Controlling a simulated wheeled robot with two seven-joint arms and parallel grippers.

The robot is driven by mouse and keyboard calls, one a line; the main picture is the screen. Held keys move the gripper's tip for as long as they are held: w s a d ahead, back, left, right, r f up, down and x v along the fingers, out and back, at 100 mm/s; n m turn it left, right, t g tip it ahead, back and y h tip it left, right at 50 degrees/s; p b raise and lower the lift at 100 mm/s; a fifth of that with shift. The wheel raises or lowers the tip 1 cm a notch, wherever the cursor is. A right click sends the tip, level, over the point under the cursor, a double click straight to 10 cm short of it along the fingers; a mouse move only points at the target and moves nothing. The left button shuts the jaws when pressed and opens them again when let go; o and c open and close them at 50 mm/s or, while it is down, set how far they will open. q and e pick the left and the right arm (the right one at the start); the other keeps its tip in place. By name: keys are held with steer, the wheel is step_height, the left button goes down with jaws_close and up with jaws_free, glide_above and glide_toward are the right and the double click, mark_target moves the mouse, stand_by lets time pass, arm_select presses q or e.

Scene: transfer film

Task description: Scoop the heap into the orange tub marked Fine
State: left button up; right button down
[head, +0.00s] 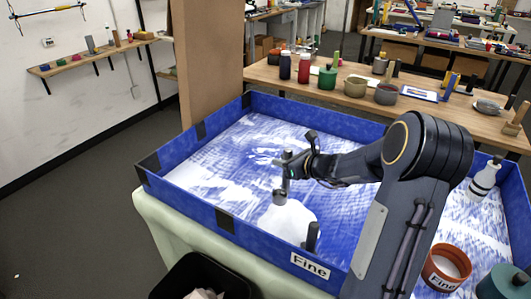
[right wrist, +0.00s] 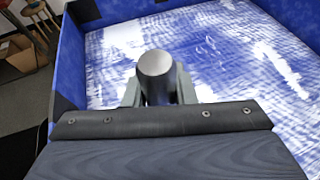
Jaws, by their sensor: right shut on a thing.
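My right gripper (head: 287,172) reaches in over the blue-walled tray (head: 222,219), its fingers shut on a grey metal rod-like handle (head: 279,197). In the right wrist view the round end of this handle (right wrist: 155,70) shows between the fingers; what its lower end is cannot be told. A white heap (head: 290,222) lies just below it near the tray's front wall; whether they touch is unclear. A "Fine" label (head: 310,265) is on the tray's front wall. My left gripper is not in view.
A short dark upright piece (head: 312,238) stands by the heap. A white bottle (head: 484,180) and a teal container (head: 501,283) are at the right. A dark bin (head: 170,285) is in front. White streaks cover the tray floor. Jars stand on the wooden table (head: 262,74) behind.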

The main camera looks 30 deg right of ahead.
arm_select(q)
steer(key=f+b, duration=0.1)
steer(key=b, duration=0.1)
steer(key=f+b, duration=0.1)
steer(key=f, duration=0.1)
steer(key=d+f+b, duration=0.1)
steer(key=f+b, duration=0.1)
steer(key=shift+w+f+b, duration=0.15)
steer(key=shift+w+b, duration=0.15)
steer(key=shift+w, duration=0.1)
arm_select(e)
step_height(320, 180, down, 7)
steer(key=s+d, duration=0.2)
steer(key=shift+s+d, duration=0.15)
steer(key=shift+s, duration=0.2)
steer(key=shift+r, duration=0.1)
stand_by(0.5)
arm_select(q)
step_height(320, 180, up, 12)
steer(key=p, duration=1.2)
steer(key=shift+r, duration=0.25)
arm_select(e)
step_height(320, 180, up, 16)
steer(key=shift+f, duration=0.2)
